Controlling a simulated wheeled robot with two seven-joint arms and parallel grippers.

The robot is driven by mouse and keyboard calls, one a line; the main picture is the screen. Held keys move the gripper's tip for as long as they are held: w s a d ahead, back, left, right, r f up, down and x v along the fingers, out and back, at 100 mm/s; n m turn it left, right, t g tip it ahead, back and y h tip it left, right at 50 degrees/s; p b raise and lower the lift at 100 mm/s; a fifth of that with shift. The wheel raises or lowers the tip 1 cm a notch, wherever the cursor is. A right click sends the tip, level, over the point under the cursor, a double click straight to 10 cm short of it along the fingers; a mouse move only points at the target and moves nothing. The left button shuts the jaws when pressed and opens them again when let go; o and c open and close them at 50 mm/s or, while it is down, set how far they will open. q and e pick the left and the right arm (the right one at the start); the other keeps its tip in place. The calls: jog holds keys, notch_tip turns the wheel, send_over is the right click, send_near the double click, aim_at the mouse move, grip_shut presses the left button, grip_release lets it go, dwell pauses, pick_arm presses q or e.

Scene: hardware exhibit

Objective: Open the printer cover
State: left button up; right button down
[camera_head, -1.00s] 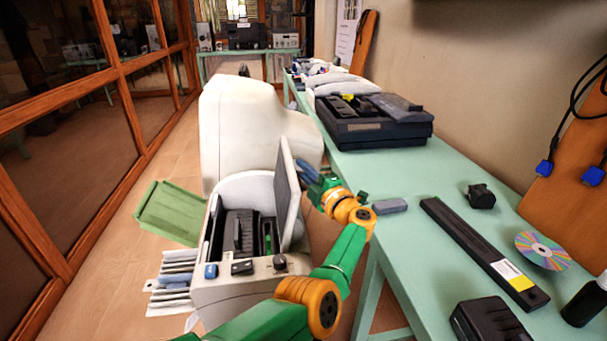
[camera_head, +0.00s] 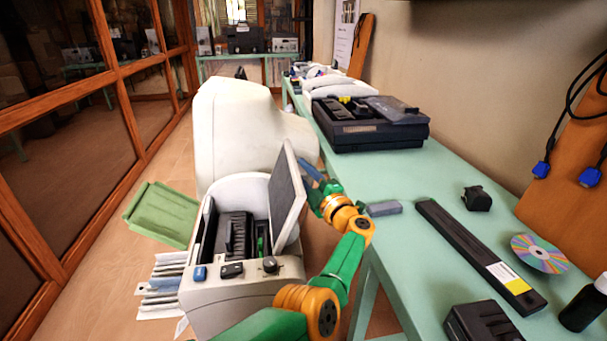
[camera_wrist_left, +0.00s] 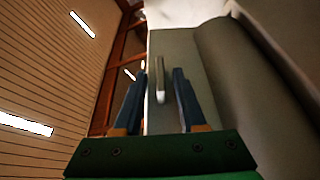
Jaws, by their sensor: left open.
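The white printer (camera_head: 230,305) stands on the floor left of the table, its inside exposed. Its cover (camera_head: 286,195) is a dark grey panel with a pale edge, standing up and leaning to the right at the opening's right side. My left gripper (camera_head: 309,172) is just right of the cover, on its outer side, partly hidden by it. In the left wrist view its two blue fingers (camera_wrist_left: 158,88) are apart, with a small light bar (camera_wrist_left: 160,80) visible between them, against a grey-green panel. I cannot tell whether they touch it. My right gripper is out of view.
The green table (camera_head: 400,225) runs along the right. It holds a black device (camera_head: 370,135), a grey block (camera_head: 383,208), a long black bar (camera_head: 475,255), and a disc (camera_head: 540,252). A large white casing (camera_head: 245,130) stands behind the printer.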

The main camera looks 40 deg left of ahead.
pick_arm(q)
jog(key=r+v, duration=0.1)
jog(key=v, duration=0.6)
jog(key=shift+f+p, duration=0.4)
jog(key=shift+f, duration=0.1)
